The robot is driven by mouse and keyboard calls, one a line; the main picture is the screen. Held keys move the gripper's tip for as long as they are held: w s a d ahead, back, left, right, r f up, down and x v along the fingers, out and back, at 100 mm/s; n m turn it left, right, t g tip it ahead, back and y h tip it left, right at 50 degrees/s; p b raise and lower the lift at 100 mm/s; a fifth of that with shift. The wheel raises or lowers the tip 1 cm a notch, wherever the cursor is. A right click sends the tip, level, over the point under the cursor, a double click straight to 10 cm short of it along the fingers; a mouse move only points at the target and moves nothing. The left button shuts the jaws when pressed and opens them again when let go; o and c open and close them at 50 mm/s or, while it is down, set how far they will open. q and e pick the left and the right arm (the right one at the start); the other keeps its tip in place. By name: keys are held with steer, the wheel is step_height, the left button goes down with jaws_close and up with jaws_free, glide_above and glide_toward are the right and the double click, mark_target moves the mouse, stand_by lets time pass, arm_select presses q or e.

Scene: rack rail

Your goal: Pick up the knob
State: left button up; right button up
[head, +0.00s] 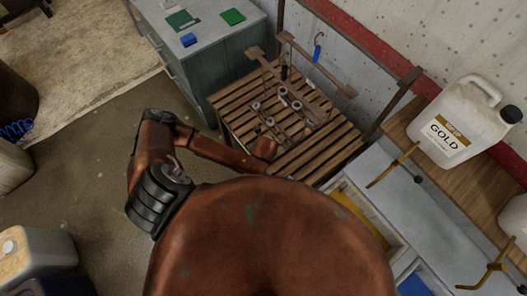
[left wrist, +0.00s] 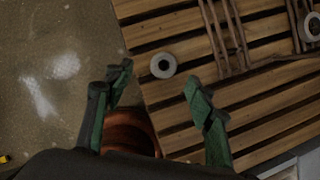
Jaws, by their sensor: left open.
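A small round grey piece with a dark centre (left wrist: 163,65), which may be the knob, lies on the slatted wooden table near its edge. My left gripper (left wrist: 157,82) is open, with its two green fingers apart. In the left wrist view the piece shows between and slightly beyond the fingertips, with nothing held. In the head view several similar round grey pieces (head: 283,90) are on the slatted table (head: 235,100); I cannot tell which is the knob. My left arm (head: 205,147) reaches the table's near edge there. My right gripper is not in view.
Thin brown rails (left wrist: 215,35) stand on the table just right of the grey piece. A grey cabinet (head: 200,50) stands behind on the left. A white GOLD jug (head: 455,125) stands on a wooden surface at the right. Open floor (head: 85,160) lies left.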

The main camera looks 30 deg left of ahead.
arm_select(q)
steer(key=x, duration=0.6)
steer(key=shift+w+d, duration=0.1)
steer(key=shift+d, duration=0.2)
steer(key=c, duration=1.2)
steer(key=shift+c, duration=0.2)
